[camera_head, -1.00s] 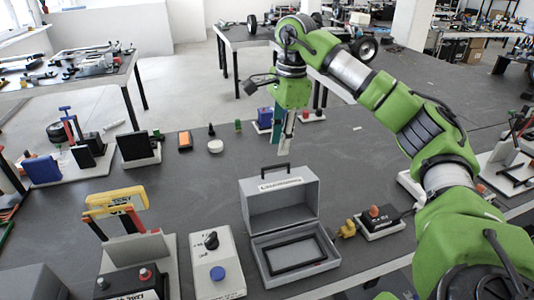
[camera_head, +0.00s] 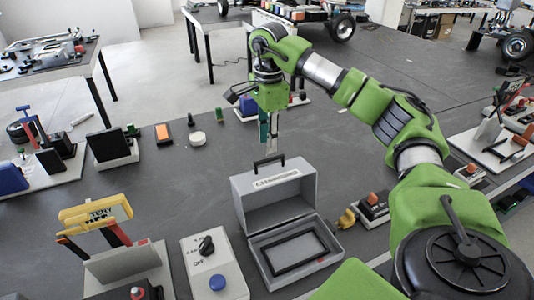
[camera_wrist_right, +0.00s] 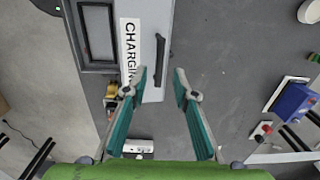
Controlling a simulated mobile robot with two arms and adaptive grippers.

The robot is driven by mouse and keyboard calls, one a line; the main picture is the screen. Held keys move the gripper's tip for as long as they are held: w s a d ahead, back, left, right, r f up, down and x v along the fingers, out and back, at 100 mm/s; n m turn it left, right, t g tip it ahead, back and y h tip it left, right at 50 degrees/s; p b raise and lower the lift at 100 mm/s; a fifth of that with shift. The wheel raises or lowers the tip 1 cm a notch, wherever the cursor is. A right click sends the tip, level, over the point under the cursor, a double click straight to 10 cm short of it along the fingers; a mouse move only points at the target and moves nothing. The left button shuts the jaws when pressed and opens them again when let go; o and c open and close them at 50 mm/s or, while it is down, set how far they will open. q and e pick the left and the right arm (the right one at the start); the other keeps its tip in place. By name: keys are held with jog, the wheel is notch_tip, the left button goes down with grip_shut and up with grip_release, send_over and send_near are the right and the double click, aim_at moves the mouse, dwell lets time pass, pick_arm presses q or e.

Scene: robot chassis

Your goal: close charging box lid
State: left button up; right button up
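The grey charging box (camera_head: 285,222) stands on the dark table with its lid (camera_head: 278,188) up; a black frame (camera_head: 293,252) shows in its base. The lid has a white label and a black handle (camera_head: 268,158) on its top edge. My left gripper is not in view.

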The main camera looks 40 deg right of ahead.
aim_at(268, 159)
notch_tip(268, 159, down, 4)
jog(key=shift+s+p, duration=0.1)
jog(key=shift+p, duration=0.2)
jog(key=shift+f, duration=0.6)
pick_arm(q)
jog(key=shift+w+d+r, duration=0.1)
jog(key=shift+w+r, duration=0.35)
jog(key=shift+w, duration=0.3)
pick_arm(e)
grip_shut()
